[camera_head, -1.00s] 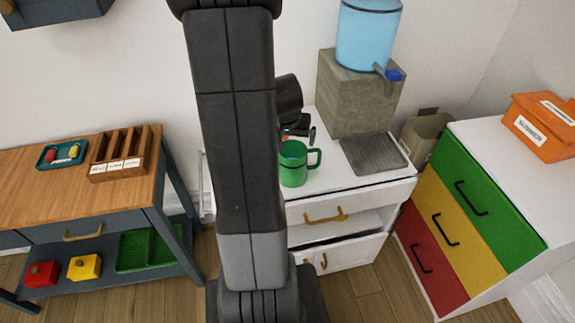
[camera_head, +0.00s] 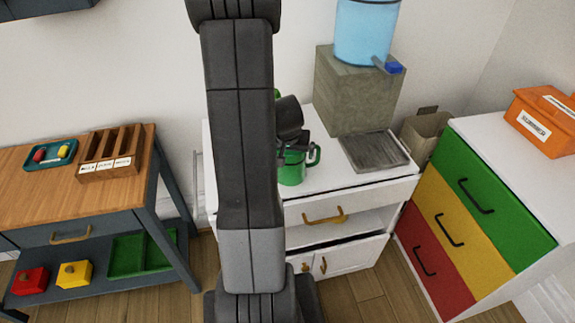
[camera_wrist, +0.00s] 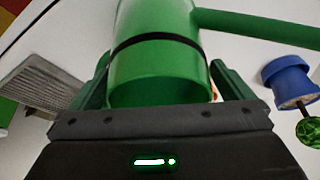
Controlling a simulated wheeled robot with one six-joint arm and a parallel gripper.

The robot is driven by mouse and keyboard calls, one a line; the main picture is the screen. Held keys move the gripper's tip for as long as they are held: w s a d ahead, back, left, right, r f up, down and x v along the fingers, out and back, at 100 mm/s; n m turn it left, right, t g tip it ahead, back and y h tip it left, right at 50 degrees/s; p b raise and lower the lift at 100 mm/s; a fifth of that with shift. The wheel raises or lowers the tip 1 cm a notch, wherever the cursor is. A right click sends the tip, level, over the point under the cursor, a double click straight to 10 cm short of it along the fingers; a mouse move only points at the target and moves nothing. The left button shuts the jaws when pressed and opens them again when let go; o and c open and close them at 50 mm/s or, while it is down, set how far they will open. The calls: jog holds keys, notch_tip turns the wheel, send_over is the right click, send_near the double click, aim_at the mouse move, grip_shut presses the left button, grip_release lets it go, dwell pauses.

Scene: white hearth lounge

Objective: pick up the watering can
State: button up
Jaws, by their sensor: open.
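The watering can (camera_head: 292,172) is a green cylinder with a dark band. It stands upright on the white cabinet, its handle to the right in the head view; my arm hides its left side. In the wrist view the can (camera_wrist: 160,75) fills the upper middle, and a green tube, apparently its spout, runs to the right. My gripper (camera_head: 294,146) is at the can's top in the head view. In the wrist view my gripper (camera_wrist: 165,85) is open, with one finger on each side of the can. I cannot tell whether they touch it.
The white cabinet (camera_head: 350,184) also bears a grey drip tray (camera_head: 374,153) and a stone block (camera_head: 352,92) under a blue water tank (camera_head: 366,30). A blue object (camera_wrist: 288,78) is near the spout. A wooden bench (camera_head: 60,195) is left, a coloured drawer unit (camera_head: 465,215) right.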

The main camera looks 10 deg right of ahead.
jog(key=c, duration=1.3)
jog(key=shift+r, duration=0.15)
